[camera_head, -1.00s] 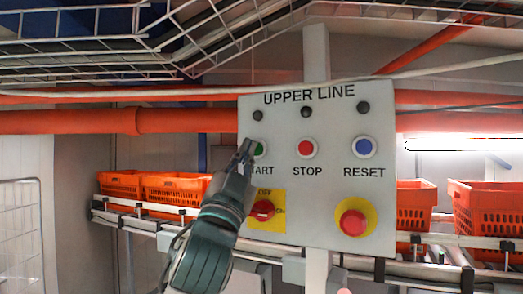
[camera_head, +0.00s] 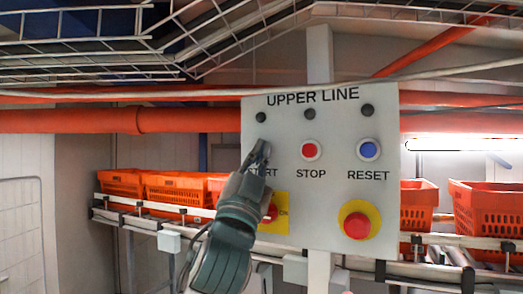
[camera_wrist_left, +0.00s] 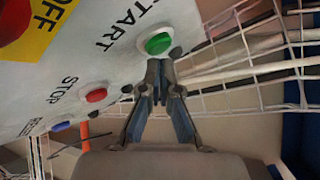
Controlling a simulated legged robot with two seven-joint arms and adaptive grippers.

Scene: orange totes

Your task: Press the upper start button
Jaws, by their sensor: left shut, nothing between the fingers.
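The grey control panel (camera_head: 336,220) is labelled UPPER LINE. Its green start button (camera_wrist_left: 158,43) shows in the left wrist view; in the head view my left gripper (camera_head: 260,152) hides it. The gripper is shut and empty, with its fingertips right at the lower edge of the button in the wrist view (camera_wrist_left: 157,72). I cannot tell whether they touch it. The START label is partly covered by the gripper in the head view. My right gripper is not in view.
The red stop button (camera_head: 310,150) and blue reset button (camera_head: 368,150) sit to the right. A red emergency knob (camera_head: 357,226) and a red switch (camera_head: 270,213) on yellow plates lie below. Orange totes (camera_head: 178,190) stand on rails behind the panel.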

